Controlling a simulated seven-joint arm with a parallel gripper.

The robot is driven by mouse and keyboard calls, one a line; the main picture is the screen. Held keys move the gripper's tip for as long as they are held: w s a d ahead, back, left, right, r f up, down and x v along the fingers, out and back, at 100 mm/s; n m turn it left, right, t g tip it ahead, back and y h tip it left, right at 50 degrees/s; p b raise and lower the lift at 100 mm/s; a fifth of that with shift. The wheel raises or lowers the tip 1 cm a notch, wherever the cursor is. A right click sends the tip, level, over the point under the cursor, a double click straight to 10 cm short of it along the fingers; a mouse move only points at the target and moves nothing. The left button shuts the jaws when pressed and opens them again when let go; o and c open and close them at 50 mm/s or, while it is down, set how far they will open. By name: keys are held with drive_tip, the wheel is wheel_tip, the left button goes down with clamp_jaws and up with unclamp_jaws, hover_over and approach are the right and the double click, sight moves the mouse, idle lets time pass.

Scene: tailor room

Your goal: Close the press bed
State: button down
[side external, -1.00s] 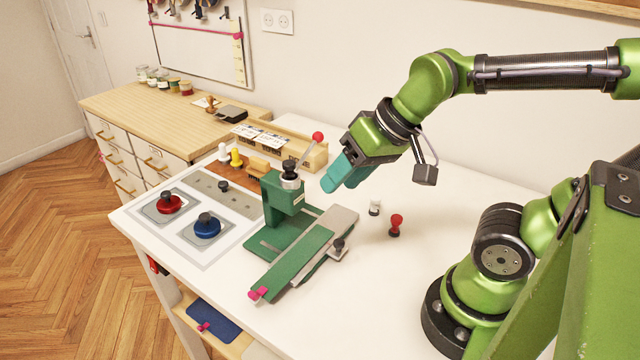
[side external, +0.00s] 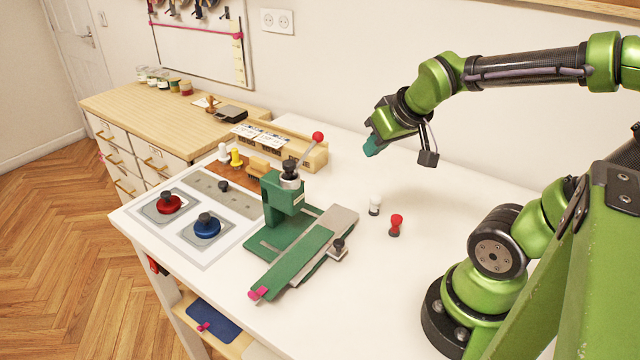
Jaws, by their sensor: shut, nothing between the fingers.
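The green press (side external: 283,196) stands on the white table, with a lever ending in a red ball (side external: 318,137) at its top. Its long green bed (side external: 291,264) lies slanted out in front of the press head, with a pink piece (side external: 259,293) at its near end. A grey plate and a small dark knob (side external: 339,244) sit along the bed's right side. My gripper (side external: 372,147) is shut and empty, in the air behind and to the right of the press, apart from it. Its teal fingers are partly hidden by the gripper body.
A white-topped stamp (side external: 375,205) and a red-topped stamp (side external: 396,225) stand right of the press. Red (side external: 169,203) and blue (side external: 207,226) knobbed pieces sit on plates at left. A wooden rack (side external: 285,143) stands behind.

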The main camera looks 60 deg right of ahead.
drive_tip(key=w+d+n+t+h, duration=0.2)
drive_tip(key=w+d+n+t, duration=0.3)
drive_tip(key=d+n, duration=0.75)
drive_tip(key=s+a+f+n+g+y, duration=0.95)
drive_tip(key=s+a+n, duration=0.25)
drive_tip(key=n, duration=0.3)
drive_tip(key=shift+m+t+y, duration=0.25)
drive_tip(key=shift+y, duration=0.2)
drive_tip(key=x, duration=0.9)
drive_tip(key=shift+w+a+r, duration=0.1)
drive_tip(key=shift+w+r, duration=0.1)
drive_tip(key=shift+w, duration=0.15)
drive_tip(key=w, duration=0.1)
drive_tip(key=w+a, duration=0.1)
drive_tip(key=w+f, duration=0.1)
drive_tip(key=shift+w+a, duration=0.3)
drive_tip(key=shift+a, duration=0.1)
